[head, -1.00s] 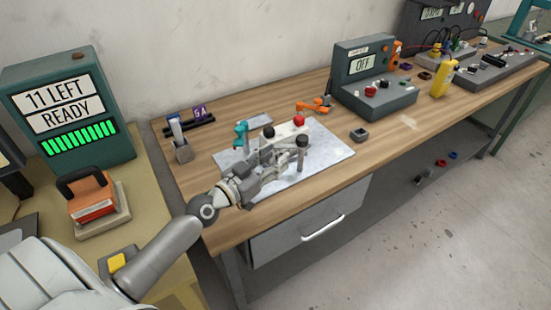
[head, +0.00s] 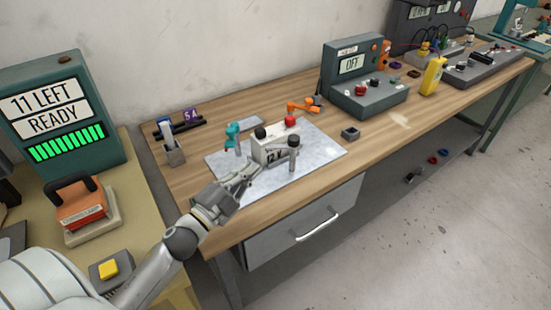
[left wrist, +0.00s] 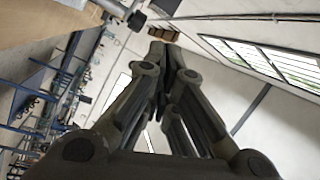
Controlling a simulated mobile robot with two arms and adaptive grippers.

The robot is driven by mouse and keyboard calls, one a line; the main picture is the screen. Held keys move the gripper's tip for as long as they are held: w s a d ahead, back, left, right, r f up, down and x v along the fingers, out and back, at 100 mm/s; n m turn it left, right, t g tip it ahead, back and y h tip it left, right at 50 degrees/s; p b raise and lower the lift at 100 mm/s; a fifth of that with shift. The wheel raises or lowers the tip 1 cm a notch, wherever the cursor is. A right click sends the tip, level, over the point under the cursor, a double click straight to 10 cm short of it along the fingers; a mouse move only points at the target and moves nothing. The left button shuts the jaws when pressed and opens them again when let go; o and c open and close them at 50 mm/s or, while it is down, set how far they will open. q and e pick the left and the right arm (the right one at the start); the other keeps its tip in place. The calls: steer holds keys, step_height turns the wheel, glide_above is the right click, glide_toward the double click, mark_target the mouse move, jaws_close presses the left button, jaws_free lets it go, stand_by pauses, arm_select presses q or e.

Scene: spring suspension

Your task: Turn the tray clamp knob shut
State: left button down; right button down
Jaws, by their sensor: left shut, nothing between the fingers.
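A pale box marked 12 V (head: 270,150) stands on a grey metal plate (head: 318,150), with a black and a red cap on top. A dark round knob on a post (head: 294,141), apparently the clamp knob, stands upright at the box's front right corner. Its turn angle is too small to read. My left gripper (head: 250,172) is shut and empty, low in front of the box's left side and apart from the knob. In the left wrist view its fingers (left wrist: 160,50) meet. A dark-ended grey part (left wrist: 137,20) shows beyond them. My right gripper is out of view.
A teal clamp-like piece (head: 232,135) stands at the plate's left. A pen cup (head: 173,150) is farther left. A drawer handle (head: 317,228) juts out below.

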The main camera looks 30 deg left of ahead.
arm_select(q)
step_height(320, 180, down, 2)
steer(key=s+d+m+g+h, duration=0.1)
steer(key=s+m, duration=0.1)
steer(key=m, duration=0.2)
steer(key=m+g+p, duration=0.1)
steer(key=m+p, duration=0.1)
glide_toward(293, 141)
step_height(293, 141, down, 3)
steer(key=w+d, duration=0.1)
steer(key=d, duration=0.1)
steer(key=shift+w+a+f, duration=0.1)
steer(key=shift+w+a, duration=0.3)
steer(key=shift+w, duration=0.15)
steer(key=shift+w+a, duration=0.35)
steer(key=shift+w, duration=0.25)
steer(key=shift+w+a, duration=0.4)
steer(key=shift+w, duration=0.2)
